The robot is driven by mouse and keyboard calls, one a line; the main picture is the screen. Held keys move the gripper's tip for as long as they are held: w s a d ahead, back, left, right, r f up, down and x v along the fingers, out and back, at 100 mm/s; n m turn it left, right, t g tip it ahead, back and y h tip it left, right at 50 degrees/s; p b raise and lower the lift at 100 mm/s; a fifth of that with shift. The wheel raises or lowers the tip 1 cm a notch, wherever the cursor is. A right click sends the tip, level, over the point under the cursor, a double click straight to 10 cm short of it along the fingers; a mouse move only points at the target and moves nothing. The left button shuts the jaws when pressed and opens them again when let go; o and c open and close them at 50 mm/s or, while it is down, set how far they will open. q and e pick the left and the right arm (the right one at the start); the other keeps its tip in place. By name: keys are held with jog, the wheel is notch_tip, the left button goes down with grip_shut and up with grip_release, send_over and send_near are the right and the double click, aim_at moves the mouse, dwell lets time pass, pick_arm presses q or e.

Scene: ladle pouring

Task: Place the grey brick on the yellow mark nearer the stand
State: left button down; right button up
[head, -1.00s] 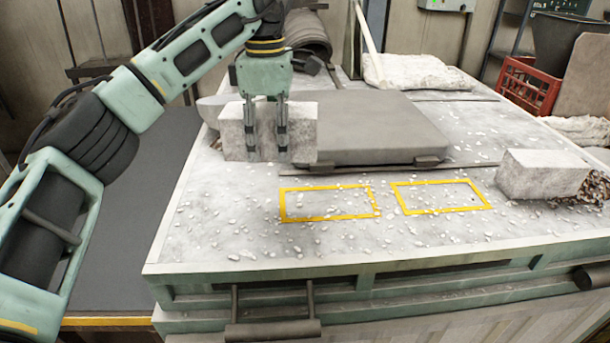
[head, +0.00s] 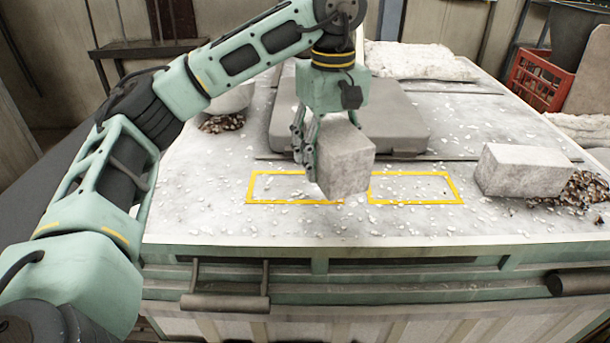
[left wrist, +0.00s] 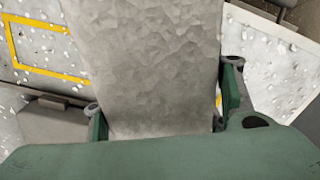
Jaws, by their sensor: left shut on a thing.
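My left gripper (head: 311,158) is shut on the grey brick (head: 347,165) and holds it in front of the slab. In the head view the brick covers the gap between the two marks and part of the left mark; it looks raised above the table. The left yellow mark (head: 248,188) and the right yellow mark (head: 462,188) are bare outlines. In the left wrist view the brick (left wrist: 150,60) fills the middle between the fingers, with a yellow outline (left wrist: 12,45) at left. I cannot tell which object is the stand. My right gripper is not in view.
A second pale grey brick (head: 520,172) lies at the right, beside a gravel heap (head: 583,188). A dark grey slab (head: 415,130) is behind the marks. A rounded grey vessel (head: 233,98) and gravel (head: 222,123) are at the left. White bits litter the table (head: 200,215).

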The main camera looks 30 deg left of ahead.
pick_arm(q)
jog(key=p, duration=0.1)
send_over(295, 187)
jog(key=f, duration=0.4)
jog(key=shift+w+d+f, duration=0.1)
jog(key=shift+d, duration=0.1)
jog(key=shift+a+f+p, duration=0.3)
jog(key=shift+f+p, duration=0.05)
notch_tip(295, 187, down, 3)
jog(key=shift+p, duration=0.75)
jog(key=shift+f, duration=0.45)
jog(key=c, duration=1)
grip_release()
jog(key=shift+f, duration=0.25)
jog(key=shift+c, duration=0.2)
jog(key=o, duration=0.5)
jog(key=shift+r, duration=0.1)
jog(key=shift+c, duration=0.2)
